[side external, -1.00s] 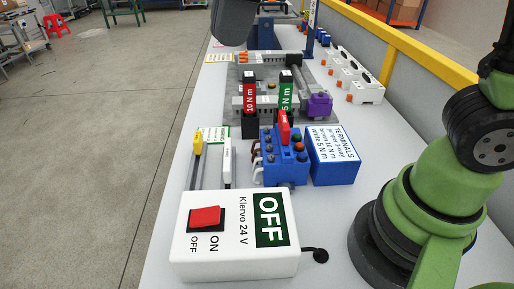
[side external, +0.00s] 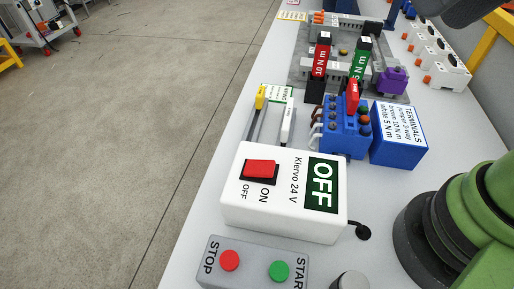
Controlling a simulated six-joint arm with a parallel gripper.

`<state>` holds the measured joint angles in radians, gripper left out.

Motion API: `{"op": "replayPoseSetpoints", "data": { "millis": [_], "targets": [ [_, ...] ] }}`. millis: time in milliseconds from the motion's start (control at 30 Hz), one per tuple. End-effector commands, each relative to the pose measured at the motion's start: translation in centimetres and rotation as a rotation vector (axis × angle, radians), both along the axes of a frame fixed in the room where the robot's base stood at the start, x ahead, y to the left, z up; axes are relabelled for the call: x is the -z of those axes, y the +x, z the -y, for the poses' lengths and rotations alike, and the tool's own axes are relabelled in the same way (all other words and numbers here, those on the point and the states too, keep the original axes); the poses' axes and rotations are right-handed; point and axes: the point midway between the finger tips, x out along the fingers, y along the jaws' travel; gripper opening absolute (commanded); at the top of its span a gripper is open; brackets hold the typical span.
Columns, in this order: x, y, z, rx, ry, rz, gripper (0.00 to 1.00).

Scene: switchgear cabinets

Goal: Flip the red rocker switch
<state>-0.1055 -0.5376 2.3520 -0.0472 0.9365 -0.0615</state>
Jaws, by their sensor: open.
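The red rocker switch (side external: 261,168) sits in a dark frame on top of a white box (side external: 240,212) in the middle of the side external view. The words ON and OFF are printed just below the switch. The box also reads "Klervo 24 V" and carries a dark green OFF panel (side external: 322,185). I cannot tell for sure which side of the rocker is pressed in. My gripper's fingers do not show. A dark rounded part at the top right edge is cut off, and I cannot tell which part it is. Nothing touches the switch.
A grey box with a red STOP button (side external: 229,260) and a green START button (side external: 279,271) stands in front. Behind are a yellow-handled tool (side external: 260,98), a white-handled tool (side external: 287,122), a blue terminal block (side external: 345,138) and a blue TERMINALS box (side external: 398,135).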

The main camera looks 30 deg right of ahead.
Motion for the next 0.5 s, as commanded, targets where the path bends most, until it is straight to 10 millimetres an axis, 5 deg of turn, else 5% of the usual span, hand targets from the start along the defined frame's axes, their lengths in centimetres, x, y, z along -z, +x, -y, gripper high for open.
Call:
{"op": "replayPoseSetpoints", "data": {
  "millis": [267, 500],
  "targets": [
    [2.3, 6.7, -6.3, -0.402, -0.173, -0.180, 0.60],
    [8.1, 9.8, -13.5, -0.733, -0.330, -0.302, 0.60]
  ]
}}
